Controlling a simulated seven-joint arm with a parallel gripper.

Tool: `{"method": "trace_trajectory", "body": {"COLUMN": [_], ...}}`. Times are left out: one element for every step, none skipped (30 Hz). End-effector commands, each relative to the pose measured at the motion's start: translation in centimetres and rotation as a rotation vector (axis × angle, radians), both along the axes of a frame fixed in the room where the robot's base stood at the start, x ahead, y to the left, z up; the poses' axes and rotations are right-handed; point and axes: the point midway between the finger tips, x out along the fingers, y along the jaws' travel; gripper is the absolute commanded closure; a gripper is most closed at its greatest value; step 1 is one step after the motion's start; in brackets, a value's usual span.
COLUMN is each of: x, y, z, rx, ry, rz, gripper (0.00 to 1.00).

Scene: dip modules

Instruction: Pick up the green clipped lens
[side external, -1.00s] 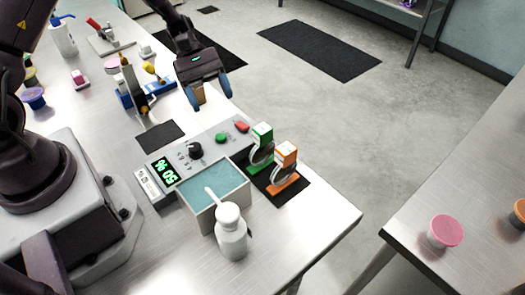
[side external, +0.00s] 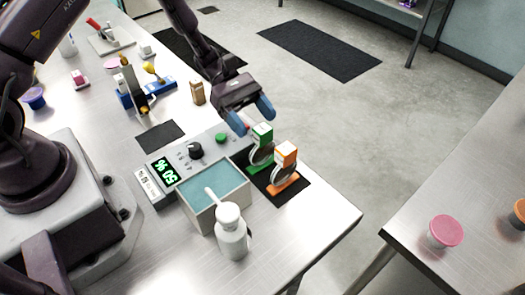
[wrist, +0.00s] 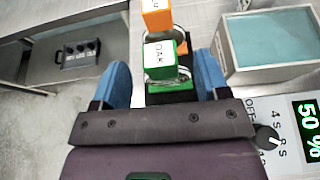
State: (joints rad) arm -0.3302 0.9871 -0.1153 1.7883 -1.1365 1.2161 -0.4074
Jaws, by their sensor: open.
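The green clipped lens (side external: 262,136) stands upright on a black mat (side external: 290,195) near the table's right edge, a round lens in a green clip with a white label on top. In the wrist view its green clip (wrist: 160,62) shows between my fingers, with the label facing the camera. My gripper (side external: 253,117) is open and empty, just above and behind the green clip, with blue fingertips. In the wrist view my gripper (wrist: 167,85) has one finger on each side of the clip, apart from it.
The orange clipped lens (side external: 285,155) stands close beside the green one. A control box (side external: 195,150) with a knob and display and a teal-filled bath (side external: 213,190) are to the left. A white bottle (side external: 231,235) stands in front. A tan block (side external: 197,92) stands behind.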

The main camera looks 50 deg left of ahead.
Motion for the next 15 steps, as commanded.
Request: {"method": "trace_trajectory", "body": {"x": [-0.1,-0.1,0.0,0.0,0.0,0.0,0.0,0.0,0.0,0.0,0.0,0.0,0.0,0.0,0.0], "y": [-0.9,-1.4,-1.8,-2.2,-2.5,-2.8,-2.9,-3.0,-3.1,-3.1,-3.1,-3.1,-3.1,-3.1,-3.1], "z": [-0.4,-0.5,-0.8,-0.9,-1.0,-1.1,-1.2,-1.3,-1.3,-1.3,-1.3,-1.3,-1.3,-1.3,-1.3], "rx": [-0.001,-0.001,-0.001,0.0,-0.001,-0.001,0.0,0.0,0.001,0.001,0.001,0.001,0.001,0.001,0.001], "ry": [0.002,0.002,0.002,0.002,0.002,0.002,0.002,0.0,0.0,0.0,0.0,0.0,0.0,0.0,0.0], "rz": [-0.005,-0.005,-0.003,-0.003,-0.002,-0.001,-0.001,-0.001,-0.001,0.0,0.0,0.0,0.0,0.0,0.0], "gripper": [0.32,0.32,0.32,0.32,0.32,0.32,0.32,0.32,0.32,0.32,0.32,0.32,0.32,0.32,0.36]}}
